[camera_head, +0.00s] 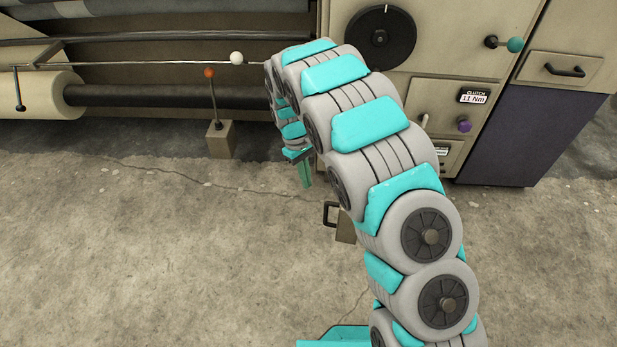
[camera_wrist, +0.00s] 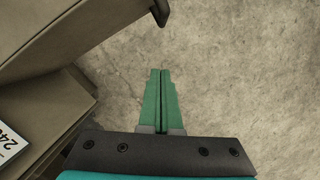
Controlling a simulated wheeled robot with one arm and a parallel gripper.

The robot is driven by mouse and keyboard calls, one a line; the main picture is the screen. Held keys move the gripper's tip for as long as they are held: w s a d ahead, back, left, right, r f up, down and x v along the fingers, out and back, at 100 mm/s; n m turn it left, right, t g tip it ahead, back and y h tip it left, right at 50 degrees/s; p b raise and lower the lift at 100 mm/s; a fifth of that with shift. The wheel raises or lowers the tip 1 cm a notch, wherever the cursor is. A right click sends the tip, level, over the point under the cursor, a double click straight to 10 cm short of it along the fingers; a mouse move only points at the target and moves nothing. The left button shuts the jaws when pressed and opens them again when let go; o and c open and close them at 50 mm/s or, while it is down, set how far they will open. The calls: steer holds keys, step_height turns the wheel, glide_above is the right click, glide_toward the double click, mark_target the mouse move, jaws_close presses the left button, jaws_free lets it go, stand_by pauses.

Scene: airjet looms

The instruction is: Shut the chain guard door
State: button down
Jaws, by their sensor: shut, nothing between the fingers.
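A beige panel with a black handle (camera_head: 330,214) stands out over the floor; I take it to be the chain guard door (camera_head: 346,232), swung open. My arm hides most of it and its hinge side. In the wrist view the door (camera_wrist: 95,25) runs across the upper left, with a dark piece, perhaps the handle (camera_wrist: 160,12), at its end. My gripper (camera_head: 307,182) points down, left of the handle and apart from it. Its green fingers (camera_wrist: 161,85) are together and empty, over bare floor in the wrist view.
The loom's beige cabinet (camera_head: 510,80) stands behind, with a black wheel (camera_head: 380,38), a teal-knobbed lever (camera_head: 514,44) and a purple knob (camera_head: 464,125). A red-knobbed lever (camera_head: 210,74) rises from a floor box (camera_head: 220,140) at left. The concrete floor (camera_head: 150,250) in front is clear.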

steer(key=s+d+f, duration=0.4)
steer(key=f, duration=0.2)
steer(key=shift+b, duration=0.45)
